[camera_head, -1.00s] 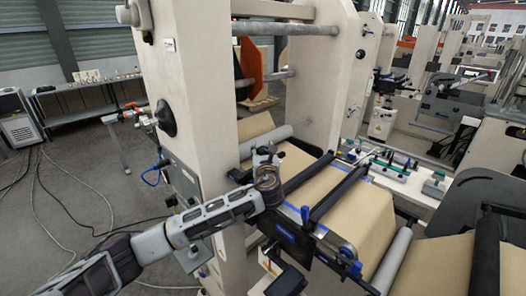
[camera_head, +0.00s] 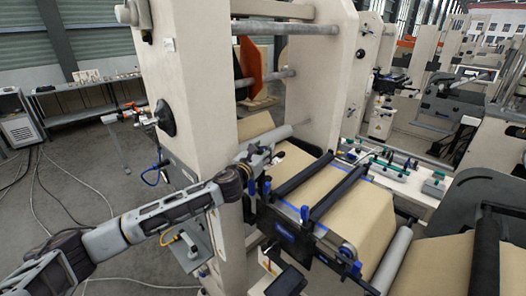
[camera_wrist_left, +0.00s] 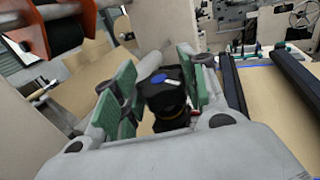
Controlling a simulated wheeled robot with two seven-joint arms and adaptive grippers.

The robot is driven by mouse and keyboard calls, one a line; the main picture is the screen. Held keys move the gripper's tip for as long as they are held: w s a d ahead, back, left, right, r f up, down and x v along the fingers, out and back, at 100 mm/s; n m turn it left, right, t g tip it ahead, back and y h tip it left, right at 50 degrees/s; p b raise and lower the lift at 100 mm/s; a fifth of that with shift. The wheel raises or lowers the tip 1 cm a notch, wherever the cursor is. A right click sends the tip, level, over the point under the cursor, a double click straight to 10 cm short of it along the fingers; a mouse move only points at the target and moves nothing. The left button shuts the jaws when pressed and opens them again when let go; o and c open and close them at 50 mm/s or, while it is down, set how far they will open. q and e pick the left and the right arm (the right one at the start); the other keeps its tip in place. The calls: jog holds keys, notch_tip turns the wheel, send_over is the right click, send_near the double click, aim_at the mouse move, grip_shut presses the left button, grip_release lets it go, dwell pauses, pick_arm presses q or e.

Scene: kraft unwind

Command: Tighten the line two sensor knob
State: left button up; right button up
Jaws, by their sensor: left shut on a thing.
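My left gripper (camera_head: 262,158) reaches from the left to the side of the cream machine frame, beside the kraft web. In the left wrist view its green-padded fingers (camera_wrist_left: 160,88) stand on either side of a black knob (camera_wrist_left: 164,98) with a blue spot and a small white mark on top. The gripper is shut on this knob. The knob's lower part is partly hidden by the gripper body. In the head view the knob is hidden behind the gripper. No label showing which line it belongs to is legible.
Brown kraft web (camera_head: 335,205) runs under two black bars (camera_head: 330,190) to the right of the gripper. A cream upright (camera_head: 190,75) rises just behind my arm. A grey roller (camera_head: 393,262) lies at front right. Cables cross the floor at left.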

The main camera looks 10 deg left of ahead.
pick_arm(q)
jog(key=shift+w+a+r+m+g+h, duration=0.1)
jog(key=shift+r+m+g+h, duration=0.15)
jog(key=shift+m+h, duration=0.4)
jog(key=shift+r+m+g+h, duration=0.25)
jog(key=shift+m+h, duration=0.1)
jog(key=shift+h, duration=0.5)
jog(key=shift+m+h, duration=0.3)
jog(key=shift+h, duration=0.1)
jog(key=o, duration=0.8)
jog(key=shift+o, duration=1.2)
jog(key=shift+f, duration=0.2)
jog(key=shift+f, duration=0.1)
jog(key=v, duration=1.2)
